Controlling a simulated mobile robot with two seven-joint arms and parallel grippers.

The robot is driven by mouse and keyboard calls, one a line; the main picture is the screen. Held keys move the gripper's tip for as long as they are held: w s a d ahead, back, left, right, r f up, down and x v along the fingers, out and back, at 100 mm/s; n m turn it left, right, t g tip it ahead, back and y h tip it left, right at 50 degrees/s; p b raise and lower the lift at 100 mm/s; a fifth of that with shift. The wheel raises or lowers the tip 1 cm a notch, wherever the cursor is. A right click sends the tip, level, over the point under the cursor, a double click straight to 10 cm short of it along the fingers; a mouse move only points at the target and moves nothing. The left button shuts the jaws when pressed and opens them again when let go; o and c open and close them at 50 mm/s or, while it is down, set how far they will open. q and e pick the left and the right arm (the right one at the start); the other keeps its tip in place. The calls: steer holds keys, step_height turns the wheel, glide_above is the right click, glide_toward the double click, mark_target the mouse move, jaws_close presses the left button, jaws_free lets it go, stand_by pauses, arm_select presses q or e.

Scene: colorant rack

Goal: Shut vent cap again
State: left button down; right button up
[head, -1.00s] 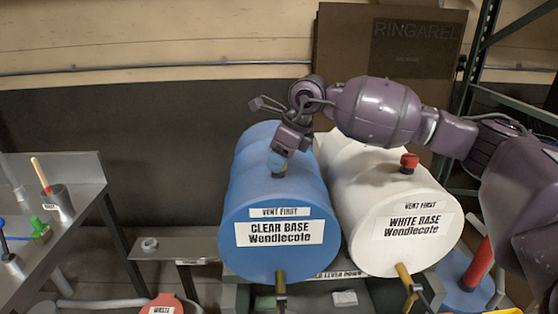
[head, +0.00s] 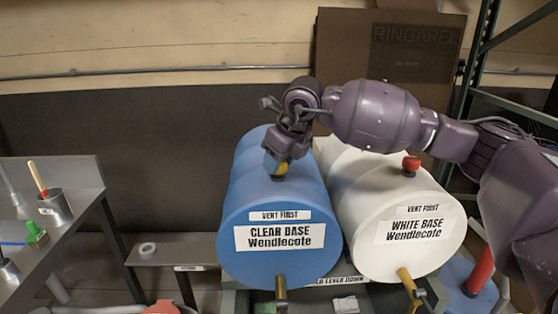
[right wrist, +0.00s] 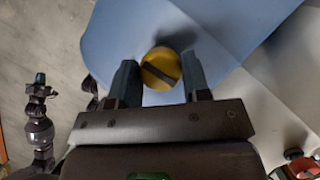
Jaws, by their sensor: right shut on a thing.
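The yellow vent cap (right wrist: 160,68) with a dark slot across its top is on the blue clear base drum (head: 270,215). In the head view the cap (head: 271,164) shows only partly, low at my right gripper (head: 276,166). In the right wrist view my right gripper (right wrist: 159,78) has a finger on each side of the cap and is shut on it. The cap's underside and its seat on the drum are hidden. My left gripper is not in view.
The white base drum (head: 372,190) stands close on the right with a red vent cap (head: 411,163). Brass taps (head: 281,287) stick out at the drum fronts. A metal bench (head: 75,215) with a pot and a green item is at left. A green rack post (head: 470,80) stands behind right.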

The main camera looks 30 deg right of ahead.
steer(key=o, duration=0.9)
steer(key=shift+r, duration=0.1)
steer(key=shift+s+r, duration=0.1)
steer(key=shift+r, duration=0.15)
steer(key=v, duration=1)
